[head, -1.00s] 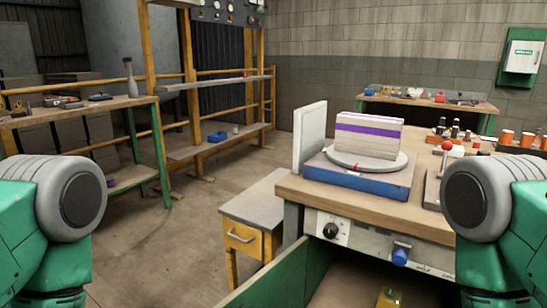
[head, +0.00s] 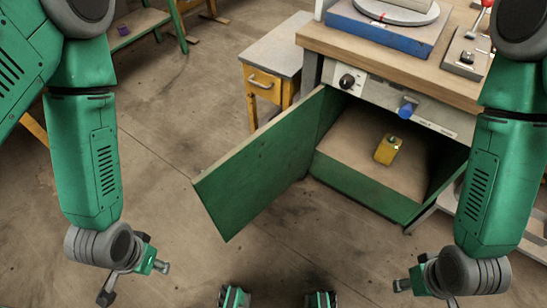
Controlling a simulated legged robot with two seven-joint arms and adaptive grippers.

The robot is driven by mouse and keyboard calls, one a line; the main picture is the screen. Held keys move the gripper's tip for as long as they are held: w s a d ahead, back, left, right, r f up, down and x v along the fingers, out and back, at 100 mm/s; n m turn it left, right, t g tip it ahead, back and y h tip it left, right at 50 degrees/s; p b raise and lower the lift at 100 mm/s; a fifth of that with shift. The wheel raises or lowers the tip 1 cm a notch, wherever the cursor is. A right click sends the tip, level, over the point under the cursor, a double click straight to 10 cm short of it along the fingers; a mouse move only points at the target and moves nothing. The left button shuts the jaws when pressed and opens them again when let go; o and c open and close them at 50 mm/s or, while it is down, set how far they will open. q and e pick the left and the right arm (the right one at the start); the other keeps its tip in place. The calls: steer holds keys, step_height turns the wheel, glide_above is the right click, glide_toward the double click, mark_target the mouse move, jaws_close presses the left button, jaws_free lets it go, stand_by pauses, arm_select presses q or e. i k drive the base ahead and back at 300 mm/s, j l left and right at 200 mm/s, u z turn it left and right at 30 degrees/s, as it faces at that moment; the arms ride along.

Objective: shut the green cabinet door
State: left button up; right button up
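The green cabinet door (head: 262,165) stands wide open, swung out from the left side of the cabinet under the workbench. Its free edge points down and left in the head view. The cabinet opening (head: 366,192) shows a bare floor with a yellow object (head: 387,149) on it. My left gripper (head: 135,280) hangs low, left of the door and apart from it, with its fingers spread and empty. My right gripper (head: 412,281) hangs low in front of the cabinet's right side, apart from the door; its fingers look spread and empty, though partly hidden.
The workbench (head: 400,66) above the cabinet carries a blue-based turntable (head: 385,30) and a red-knobbed lever device (head: 467,52). A control panel with a blue knob (head: 407,108) sits below its top. A small drawer table (head: 275,60) stands left. Concrete floor (head: 160,150) left of the door is clear.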

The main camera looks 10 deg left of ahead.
mark_target(237, 189)
steer(key=j+z, duration=0.2)
steer(key=j, duration=0.2)
steer(key=k+j+z, duration=0.15)
steer(key=j, duration=0.2)
steer(key=k+j+z, duration=0.2)
steer(key=j, duration=0.2)
steer(key=j+z, duration=0.15)
steer(key=j, duration=0.2)
steer(key=k+j+z, duration=0.2)
steer(key=i+j+z, duration=0.25)
steer(key=j+z, duration=0.2)
steer(key=j, duration=0.25)
steer(key=i+j+z, duration=0.1)
steer(key=j+z, duration=0.15)
steer(key=j, duration=0.15)
steer(key=j+z, duration=0.25)
steer(key=j, duration=0.15)
steer(key=j+z, duration=0.15)
steer(key=j, duration=0.4)
steer(key=k+u, duration=0.3)
steer(key=i+l, duration=0.1)
